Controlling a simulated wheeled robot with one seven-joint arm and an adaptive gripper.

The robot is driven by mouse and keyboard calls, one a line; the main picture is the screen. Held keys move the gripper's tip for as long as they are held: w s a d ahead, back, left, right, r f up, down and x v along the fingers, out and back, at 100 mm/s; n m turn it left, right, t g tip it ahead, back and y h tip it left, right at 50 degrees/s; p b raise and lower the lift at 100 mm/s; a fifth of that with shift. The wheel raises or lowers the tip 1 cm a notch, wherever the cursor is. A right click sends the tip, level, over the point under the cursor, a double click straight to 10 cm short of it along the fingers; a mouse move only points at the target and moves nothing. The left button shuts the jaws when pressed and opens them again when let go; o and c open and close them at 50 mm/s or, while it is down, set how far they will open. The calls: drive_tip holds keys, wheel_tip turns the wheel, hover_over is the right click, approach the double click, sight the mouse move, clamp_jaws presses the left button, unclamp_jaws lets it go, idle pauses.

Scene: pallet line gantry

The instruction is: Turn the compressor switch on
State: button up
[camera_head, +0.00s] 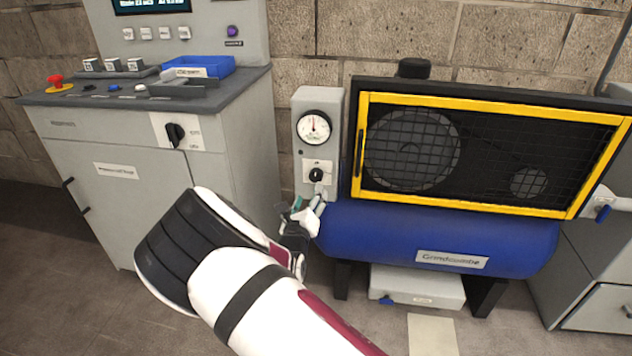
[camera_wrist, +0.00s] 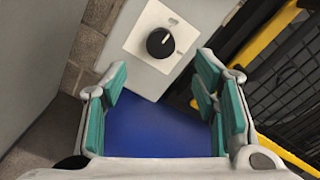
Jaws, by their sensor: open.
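The compressor switch is a black rotary knob (camera_head: 316,175) on a white plate, on the narrow grey panel (camera_head: 307,148) below a round gauge. In the wrist view the knob (camera_wrist: 160,42) shows whole, with a pale mark on its face. My gripper (camera_head: 308,203) is just below the knob in the head view. In the wrist view its teal-padded fingers (camera_wrist: 164,100) are spread apart with nothing between them. The knob lies beyond the fingertips, and I see no contact.
The blue compressor tank (camera_head: 375,235) and its yellow-framed mesh guard (camera_head: 480,104) stand right of the panel. A grey control cabinet (camera_head: 110,200) with another black knob (camera_head: 176,135) and a red button (camera_head: 57,82) stands left. A blue bin (camera_head: 205,67) sits on top.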

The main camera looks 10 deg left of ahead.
sight(316, 178)
drive_tip(key=w+b, duration=0.2)
drive_tip(key=w, duration=0.7)
drive_tip(key=shift+w+d, duration=0.2)
drive_tip(key=c, duration=1.2)
